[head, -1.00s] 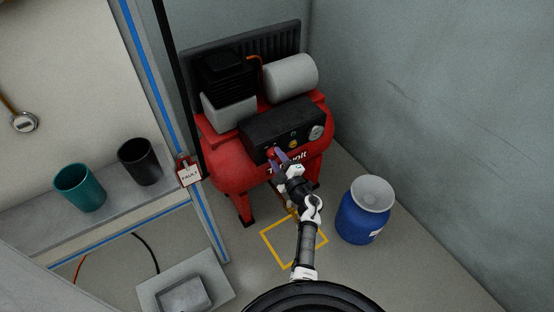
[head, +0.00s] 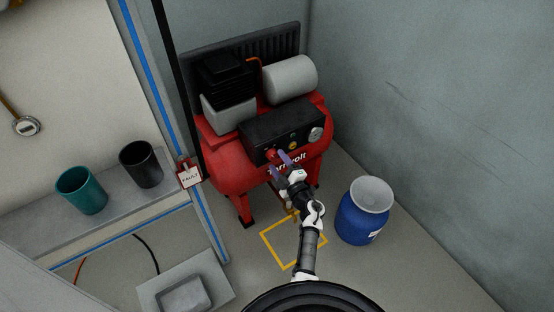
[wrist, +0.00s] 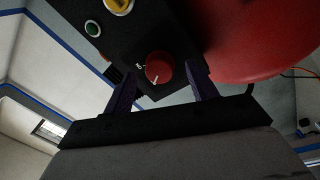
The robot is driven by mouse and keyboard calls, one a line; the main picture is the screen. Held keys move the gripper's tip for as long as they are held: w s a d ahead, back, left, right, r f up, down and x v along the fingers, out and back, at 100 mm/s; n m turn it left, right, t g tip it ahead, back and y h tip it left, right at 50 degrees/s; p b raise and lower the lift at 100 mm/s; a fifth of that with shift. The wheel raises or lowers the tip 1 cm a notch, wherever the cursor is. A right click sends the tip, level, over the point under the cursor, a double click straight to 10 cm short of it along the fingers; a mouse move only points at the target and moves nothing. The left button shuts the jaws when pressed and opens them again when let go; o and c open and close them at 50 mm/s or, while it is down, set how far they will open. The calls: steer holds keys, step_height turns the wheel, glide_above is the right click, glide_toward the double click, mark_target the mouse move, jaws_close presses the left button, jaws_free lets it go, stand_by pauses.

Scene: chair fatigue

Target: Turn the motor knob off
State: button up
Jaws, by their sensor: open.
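The red motor knob (wrist: 159,67) is on the black control panel in the wrist view, with small white lettering beside it and a white mark near its lower edge. In the head view the knob (head: 270,153) shows at the panel's lower left. My gripper (head: 281,162) is at the panel front, its two purple fingers spread. In the wrist view my gripper (wrist: 163,76) has one finger on each side of the knob. I cannot tell whether either finger touches it.
The panel (head: 285,128) is on a red compressor (head: 225,165) in the corner. A blue barrel (head: 360,222) stands right of my arm. A shelf with two cups is at the left.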

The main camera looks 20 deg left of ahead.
steer(key=p+v, duration=0.4)
steer(key=v, duration=0.8)
steer(key=shift+s, duration=0.15)
